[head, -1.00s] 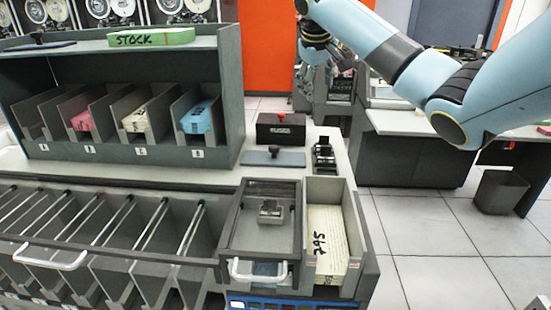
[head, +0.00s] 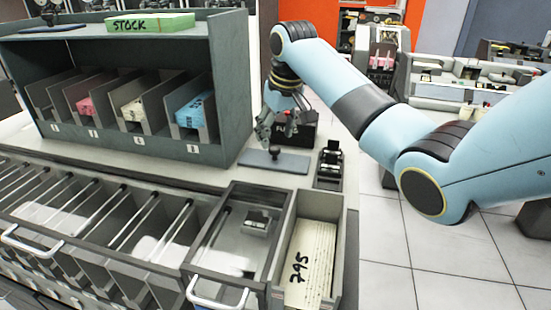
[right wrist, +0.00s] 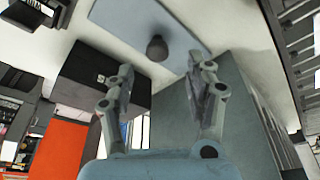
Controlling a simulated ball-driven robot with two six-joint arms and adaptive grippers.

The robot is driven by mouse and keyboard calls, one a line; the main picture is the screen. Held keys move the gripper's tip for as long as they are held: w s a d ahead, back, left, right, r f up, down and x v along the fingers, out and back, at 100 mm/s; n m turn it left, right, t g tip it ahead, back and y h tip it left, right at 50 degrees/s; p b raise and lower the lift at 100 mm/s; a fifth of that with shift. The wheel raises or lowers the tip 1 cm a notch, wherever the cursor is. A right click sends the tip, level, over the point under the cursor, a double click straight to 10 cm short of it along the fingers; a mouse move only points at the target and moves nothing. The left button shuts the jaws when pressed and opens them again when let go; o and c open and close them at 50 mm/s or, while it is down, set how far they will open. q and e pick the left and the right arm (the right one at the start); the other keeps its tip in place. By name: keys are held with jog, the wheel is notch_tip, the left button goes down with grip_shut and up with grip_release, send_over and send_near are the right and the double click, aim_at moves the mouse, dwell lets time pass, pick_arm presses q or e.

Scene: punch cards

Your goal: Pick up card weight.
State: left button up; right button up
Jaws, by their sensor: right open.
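A flat blue-grey plate with a dark round knob, which looks like the card weight (head: 290,163), lies on the light counter. In the right wrist view the plate (right wrist: 125,22) lies beyond the fingertips, with its knob (right wrist: 157,48) seen between them. My right gripper (head: 273,133) is open and empty, above the counter just behind the plate; it also shows in the right wrist view (right wrist: 163,78). It is apart from the knob. My left gripper is not in view.
A black box (head: 302,130) stands close behind the gripper. A grey shelf unit (head: 232,90) with card slots rises to the left. A small black device (head: 329,162) sits right of the plate. In front are a tray with a metal block (head: 256,223) and a bin of cards (head: 308,255).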

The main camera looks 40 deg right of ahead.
aim_at(275, 147)
jog(key=shift+d+f, duration=0.15)
jog(key=shift+f, duration=0.25)
jog(key=p+x, duration=0.1)
jog(key=x, duration=0.3)
jog(key=shift+f, duration=0.5)
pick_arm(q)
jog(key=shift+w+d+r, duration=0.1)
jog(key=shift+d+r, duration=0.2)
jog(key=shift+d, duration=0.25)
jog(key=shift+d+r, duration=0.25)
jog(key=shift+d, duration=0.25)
pick_arm(e)
grip_shut()
jog(key=shift+w, duration=0.1)
